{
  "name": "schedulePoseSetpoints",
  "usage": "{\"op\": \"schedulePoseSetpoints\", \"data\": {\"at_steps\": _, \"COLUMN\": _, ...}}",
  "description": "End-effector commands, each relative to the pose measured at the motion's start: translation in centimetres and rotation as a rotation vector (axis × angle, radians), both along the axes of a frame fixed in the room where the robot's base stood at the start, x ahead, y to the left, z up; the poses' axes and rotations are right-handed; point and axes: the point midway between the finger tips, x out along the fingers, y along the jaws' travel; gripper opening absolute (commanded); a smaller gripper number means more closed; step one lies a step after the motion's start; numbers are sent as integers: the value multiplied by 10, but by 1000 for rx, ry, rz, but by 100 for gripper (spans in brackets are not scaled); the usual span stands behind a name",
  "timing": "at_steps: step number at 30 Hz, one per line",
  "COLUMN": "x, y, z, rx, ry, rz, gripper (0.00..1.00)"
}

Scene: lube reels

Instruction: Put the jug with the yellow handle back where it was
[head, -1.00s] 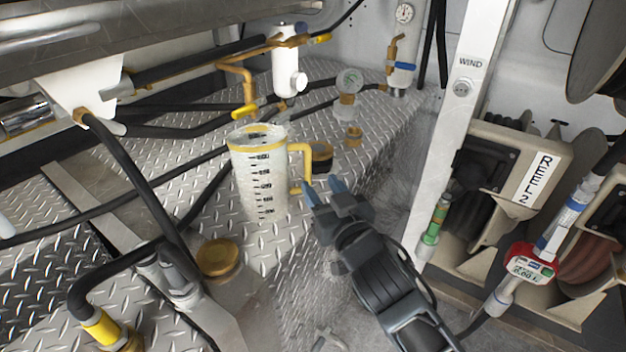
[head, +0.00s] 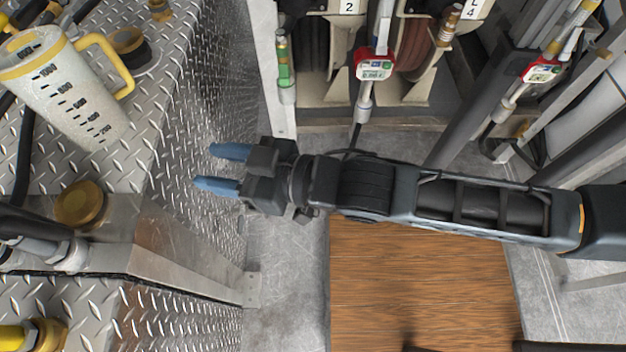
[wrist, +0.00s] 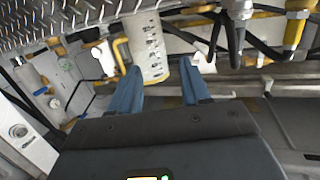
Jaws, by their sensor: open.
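The jug with the yellow handle (head: 62,85) is a white, speckled measuring jug with black marks and a yellow rim. It stands on the diamond-plate top at the upper left of the head view, its handle toward the right. My gripper (head: 222,168) is open and empty, to the right of the jug and clear of it, with its blue fingers pointing left. In the wrist view the jug (wrist: 147,48) shows beyond and between the open fingertips (wrist: 163,75), not touching them as far as I can tell.
A brass cap (head: 80,204) sits on the metal ledge below the jug. A dark round cap (head: 130,42) is by its handle. Hose reels and a red meter (head: 375,66) stand at the back. Wooden floor (head: 420,285) lies below my arm.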

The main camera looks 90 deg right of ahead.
Motion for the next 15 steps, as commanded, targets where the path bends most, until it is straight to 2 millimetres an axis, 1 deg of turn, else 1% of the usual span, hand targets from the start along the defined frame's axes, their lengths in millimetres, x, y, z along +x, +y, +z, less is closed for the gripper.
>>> {"op": "schedulePoseSetpoints", "data": {"at_steps": 1, "x": -22, "y": 13, "z": -2, "rx": 7, "ry": 26, "rz": 40, "gripper": 47}}
{"op": "schedulePoseSetpoints", "data": {"at_steps": 3, "x": -47, "y": 26, "z": 0, "rx": 12, "ry": 48, "rz": 89, "gripper": 47}}
{"op": "schedulePoseSetpoints", "data": {"at_steps": 6, "x": -79, "y": 38, "z": 7, "rx": 14, "ry": 75, "rz": 148, "gripper": 47}}
{"op": "schedulePoseSetpoints", "data": {"at_steps": 10, "x": -111, "y": 45, "z": 17, "rx": 14, "ry": 104, "rz": 199, "gripper": 47}}
{"op": "schedulePoseSetpoints", "data": {"at_steps": 12, "x": -122, "y": 46, "z": 22, "rx": 12, "ry": 113, "rz": 216, "gripper": 47}}
{"op": "schedulePoseSetpoints", "data": {"at_steps": 15, "x": -131, "y": 47, "z": 26, "rx": 10, "ry": 120, "rz": 230, "gripper": 47}}
